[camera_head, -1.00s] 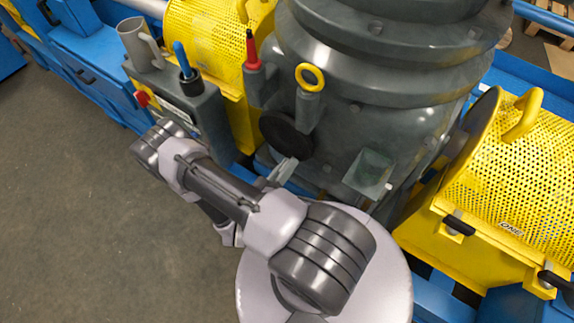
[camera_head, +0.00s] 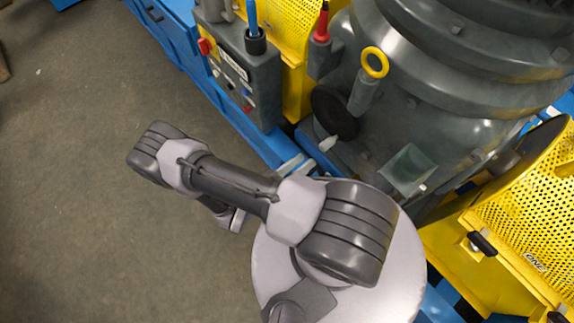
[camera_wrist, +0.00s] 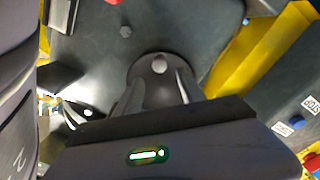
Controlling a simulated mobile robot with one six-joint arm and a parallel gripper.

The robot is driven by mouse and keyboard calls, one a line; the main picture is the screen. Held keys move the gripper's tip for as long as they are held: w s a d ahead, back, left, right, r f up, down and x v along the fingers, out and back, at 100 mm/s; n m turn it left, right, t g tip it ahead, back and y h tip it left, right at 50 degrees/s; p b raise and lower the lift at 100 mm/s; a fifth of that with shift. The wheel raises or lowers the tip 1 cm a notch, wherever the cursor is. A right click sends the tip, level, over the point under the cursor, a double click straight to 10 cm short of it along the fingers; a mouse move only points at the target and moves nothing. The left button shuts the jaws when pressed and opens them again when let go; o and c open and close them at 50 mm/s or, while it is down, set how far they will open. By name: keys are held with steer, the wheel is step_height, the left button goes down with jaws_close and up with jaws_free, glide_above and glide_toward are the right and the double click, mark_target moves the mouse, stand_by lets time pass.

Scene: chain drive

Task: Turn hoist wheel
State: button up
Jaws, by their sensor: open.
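The hoist wheel (camera_head: 335,112), a dark round disc with a small pale tip at its lower edge, is on the side of the large grey housing (camera_head: 425,75). In the wrist view a dark rounded part (camera_wrist: 150,68) with a pale knob, which looks like the wheel, is straight ahead of my gripper (camera_wrist: 158,95). My gripper is open, with a finger on each side of the view of this part. I cannot tell whether it touches. In the head view my forearm hides most of the gripper; pale finger-like parts (camera_head: 293,165) show below and left of the wheel.
A grey control box (camera_head: 236,80) with a red button and a blue-handled tool is left of the wheel. A red-handled tool (camera_head: 322,25) and a yellow ring (camera_head: 375,62) are above it. A yellow perforated guard (camera_head: 530,205) is at right. The floor (camera_head: 75,200) at left is clear.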

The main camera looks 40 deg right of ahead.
steer(key=a, duration=0.6)
steer(key=shift+s+a+p, duration=0.25)
steer(key=shift+p, duration=0.1)
steer(key=a+r+n+t+y, duration=0.1)
steer(key=a+r+y, duration=0.2)
steer(key=r, duration=1)
steer(key=a+r+n+t+y, duration=0.1)
steer(key=a+r+n+y, duration=0.1)
steer(key=r+y, duration=0.8)
steer(key=a+r+n+t+y, duration=0.1)
steer(key=a+r+y, duration=0.3)
steer(key=r, duration=1.3)
steer(key=t+y, duration=0.1)
steer(key=y, duration=0.2)
steer(key=shift+s+a, duration=0.3)
steer(key=shift+s, duration=0.05)
